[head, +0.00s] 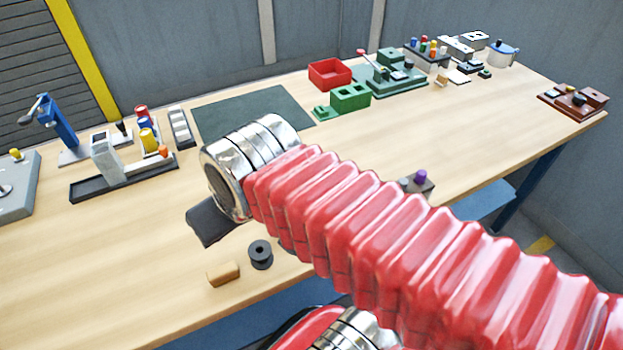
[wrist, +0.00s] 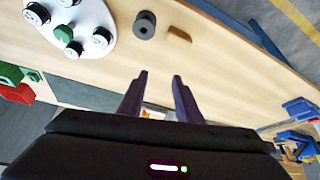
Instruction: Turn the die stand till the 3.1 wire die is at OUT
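The die stand (wrist: 88,22) looks like a white round plate at the upper left of the wrist view. It carries several black dies with white tops and a green piece (wrist: 64,33). The labels are too small to read, so I cannot tell which die is the 3.1 or where OUT is. My arm seems to hide the stand in the head view. My gripper (wrist: 160,75) is open and empty, its two dark fingers apart above bare table, to the right of and below the stand in the wrist view.
A black spool (head: 260,255) and a tan block (head: 222,273) lie near the table's front edge. A dark mat (head: 250,112) lies behind my arm. Green fixtures (head: 350,96) and a red box (head: 330,74) stand at the back. A blue lever tool (head: 56,122) stands at the left.

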